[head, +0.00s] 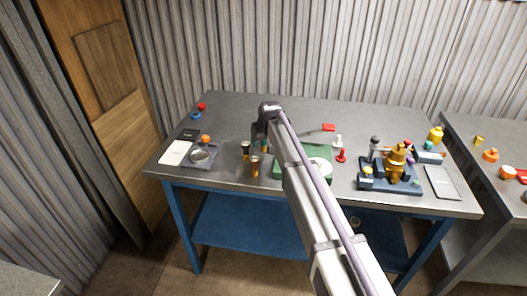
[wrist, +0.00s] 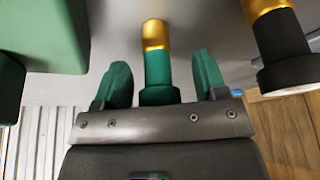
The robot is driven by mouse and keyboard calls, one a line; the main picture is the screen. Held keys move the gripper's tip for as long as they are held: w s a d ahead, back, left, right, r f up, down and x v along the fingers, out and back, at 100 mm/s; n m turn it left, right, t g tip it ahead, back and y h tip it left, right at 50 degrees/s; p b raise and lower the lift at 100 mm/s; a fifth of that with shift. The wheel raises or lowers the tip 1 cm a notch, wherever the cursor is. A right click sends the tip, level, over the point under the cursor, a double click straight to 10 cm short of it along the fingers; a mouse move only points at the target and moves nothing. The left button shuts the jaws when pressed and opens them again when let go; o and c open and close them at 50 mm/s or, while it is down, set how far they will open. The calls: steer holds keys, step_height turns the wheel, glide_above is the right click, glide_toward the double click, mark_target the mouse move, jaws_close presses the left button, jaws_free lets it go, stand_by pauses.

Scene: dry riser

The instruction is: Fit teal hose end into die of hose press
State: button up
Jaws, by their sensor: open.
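The teal hose end (wrist: 158,72), a short teal cylinder with a brass-coloured end, stands between the two green fingers of my gripper (wrist: 162,80) in the wrist view. The fingers are apart, with a gap visible on each side of it. In the head view my gripper (head: 262,132) is low over the middle of the bench, among several short hose ends. A green machine with a red-tipped lever (head: 328,127), seemingly the hose press (head: 318,176), is just right of my gripper. My arm hides much of it, and I cannot make out its die.
A black hose end with brass (wrist: 284,45) is close to the right finger. A green block (wrist: 45,35) is at the left. On the bench (head: 225,112), a blue stand with a brass fitting (head: 395,165) is at the right and a grey tray (head: 201,155) at the left.

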steer(key=shift+r, duration=0.1)
steer(key=c, duration=1.1)
steer(key=shift+r, duration=0.1)
